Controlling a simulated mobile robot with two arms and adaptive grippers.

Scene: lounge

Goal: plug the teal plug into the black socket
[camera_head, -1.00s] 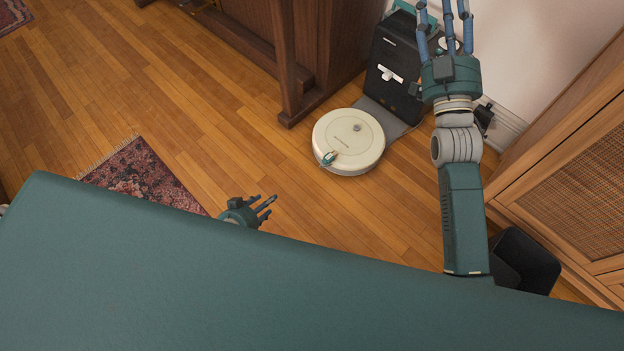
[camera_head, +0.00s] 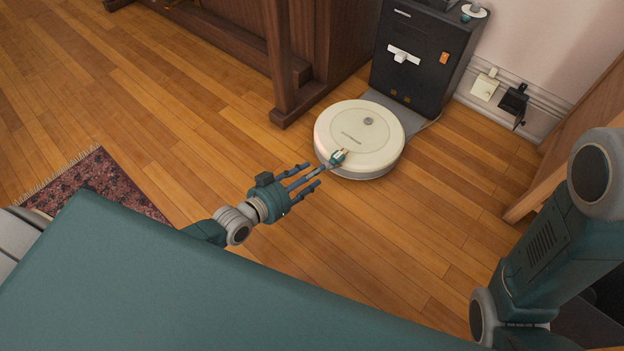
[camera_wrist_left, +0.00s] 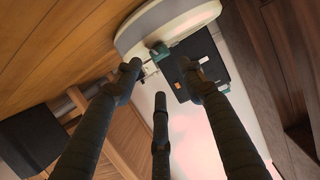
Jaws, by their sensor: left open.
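The teal plug (camera_head: 338,157) with brassy prongs lies on top of the round cream robot vacuum (camera_head: 360,135), near its front edge. The plug also shows in the left wrist view (camera_wrist_left: 160,50), just beyond my fingertips. My left gripper (camera_head: 314,172) is open, its three fingers pointing at the plug from the lower left. In the left wrist view its fingers (camera_wrist_left: 160,78) are spread with nothing between them. The black socket (camera_head: 514,102) is on the wall at the right, beside a white socket (camera_head: 486,86). My right gripper is out of the picture; only its arm shows.
A black dock (camera_head: 420,60) stands behind the vacuum. A dark wooden cabinet (camera_head: 335,45) is at its left, and a lighter wooden cabinet (camera_head: 570,150) at the right. A patterned rug (camera_head: 105,185) lies at the left. Wooden floor is clear around the vacuum.

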